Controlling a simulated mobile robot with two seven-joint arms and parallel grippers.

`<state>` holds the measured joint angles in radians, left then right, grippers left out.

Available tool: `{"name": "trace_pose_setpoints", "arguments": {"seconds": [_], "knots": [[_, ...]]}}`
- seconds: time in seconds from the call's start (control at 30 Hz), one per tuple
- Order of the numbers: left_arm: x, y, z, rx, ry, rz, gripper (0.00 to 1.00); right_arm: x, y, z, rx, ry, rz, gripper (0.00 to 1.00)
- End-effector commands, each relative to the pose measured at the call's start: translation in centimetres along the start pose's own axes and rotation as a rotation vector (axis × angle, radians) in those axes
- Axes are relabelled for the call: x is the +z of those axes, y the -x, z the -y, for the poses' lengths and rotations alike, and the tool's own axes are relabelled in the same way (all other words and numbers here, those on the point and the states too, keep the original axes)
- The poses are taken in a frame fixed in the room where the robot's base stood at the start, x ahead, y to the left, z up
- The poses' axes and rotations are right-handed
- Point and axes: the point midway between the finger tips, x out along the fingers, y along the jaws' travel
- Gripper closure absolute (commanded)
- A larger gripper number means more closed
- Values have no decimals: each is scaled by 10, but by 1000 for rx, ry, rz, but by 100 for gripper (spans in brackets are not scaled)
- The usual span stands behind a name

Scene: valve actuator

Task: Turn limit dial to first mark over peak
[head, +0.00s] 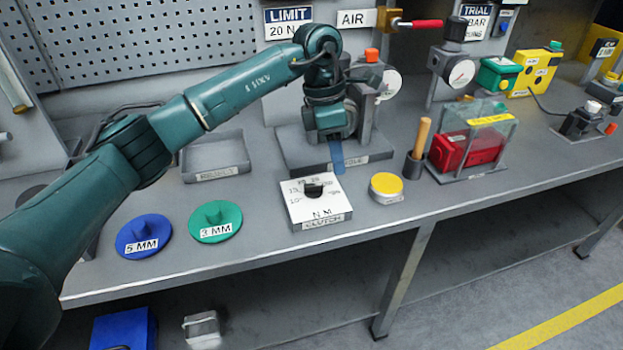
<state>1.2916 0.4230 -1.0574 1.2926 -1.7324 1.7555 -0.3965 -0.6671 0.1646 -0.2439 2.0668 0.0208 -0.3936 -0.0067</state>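The limit dial is a dark knob (314,189) on a white block (320,210) labelled "N M" and "CLUTCH", with a numbered scale around the knob. The block sits near the table's front edge. My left gripper (337,157) points down behind and slightly right of the block, apart from the knob. One blue finger shows; whether the gripper is open or shut is hidden. The sign (289,22) above reads "LIMIT 20 N". The round gauge (390,83) behind my wrist is too small to read. My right gripper is out of view.
A blue "5 MM" disc (144,236) and a green "3 MM" disc (215,221) lie left of the block. A grey tray (241,172) and a grey fixture (288,150) are behind.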

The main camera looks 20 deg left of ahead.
Motion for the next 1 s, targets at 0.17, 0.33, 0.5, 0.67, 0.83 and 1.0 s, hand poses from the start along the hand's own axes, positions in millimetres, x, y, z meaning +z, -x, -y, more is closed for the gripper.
{"name": "trace_pose_setpoints", "arguments": {"seconds": [0.17,0.33,0.5,0.67,0.83,1.0], "knots": [[-30,44,-27,129,37,-160,66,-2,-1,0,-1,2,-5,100],[-38,38,-32,143,45,-186,66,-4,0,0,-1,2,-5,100],[-43,7,-35,138,45,-184,66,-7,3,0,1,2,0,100],[-49,-27,-40,139,43,-183,66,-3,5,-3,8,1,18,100],[-54,-56,-44,139,44,-181,66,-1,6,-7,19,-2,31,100],[-56,-73,-46,141,42,-179,66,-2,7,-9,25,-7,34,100]]}}
